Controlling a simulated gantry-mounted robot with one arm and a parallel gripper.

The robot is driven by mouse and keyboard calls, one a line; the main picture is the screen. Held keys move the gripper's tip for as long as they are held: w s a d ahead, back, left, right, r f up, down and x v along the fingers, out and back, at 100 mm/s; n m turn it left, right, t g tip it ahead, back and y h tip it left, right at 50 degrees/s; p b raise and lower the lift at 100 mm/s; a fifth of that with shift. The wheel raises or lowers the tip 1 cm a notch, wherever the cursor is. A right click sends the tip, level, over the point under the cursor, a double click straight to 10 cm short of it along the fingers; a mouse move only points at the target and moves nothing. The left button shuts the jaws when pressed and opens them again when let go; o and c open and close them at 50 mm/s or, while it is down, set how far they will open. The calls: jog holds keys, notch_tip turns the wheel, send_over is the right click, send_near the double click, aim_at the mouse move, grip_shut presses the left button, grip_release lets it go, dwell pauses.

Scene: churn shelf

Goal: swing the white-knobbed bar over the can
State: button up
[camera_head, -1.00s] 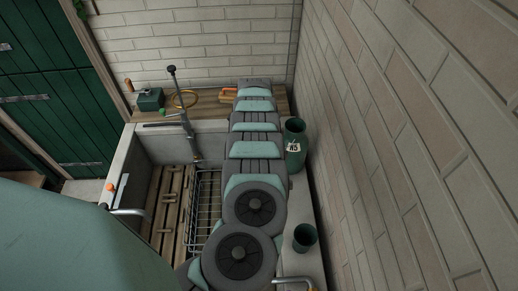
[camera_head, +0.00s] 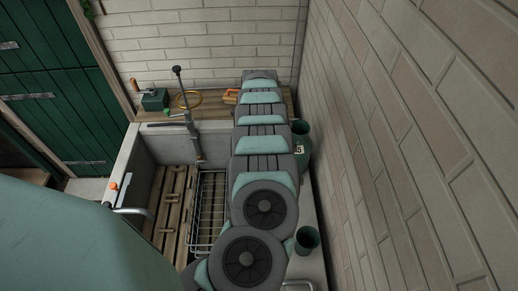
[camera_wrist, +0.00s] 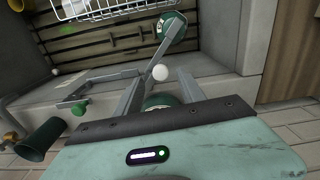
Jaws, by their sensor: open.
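In the wrist view the white knob (camera_wrist: 159,73) is a round ball between the fingers of my gripper (camera_wrist: 167,80). My gripper is open. A grey bar (camera_wrist: 168,48) slants beside the knob; I cannot tell whether a finger touches either. A green can with a white label (camera_wrist: 173,24) is at the top of the wrist view, beyond the knob. Another green, white-marked round thing (camera_wrist: 160,99) shows low between the fingers. In the head view my arm hides my gripper and the white knob, and partly covers a labelled green can (camera_head: 301,145) at the right.
A green cup (camera_head: 307,240) stands on the right ledge; a dark green cup (camera_wrist: 40,139) shows in the wrist view. A wire rack (camera_head: 208,210) and wooden slats (camera_head: 168,205) lie in the trough. A tall lever (camera_head: 187,115) rises behind. The brick wall (camera_head: 400,150) is close at right.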

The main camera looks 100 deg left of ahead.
notch_tip(320, 180, up, 8)
jog(key=shift+f, duration=0.2)
dwell(0.6)
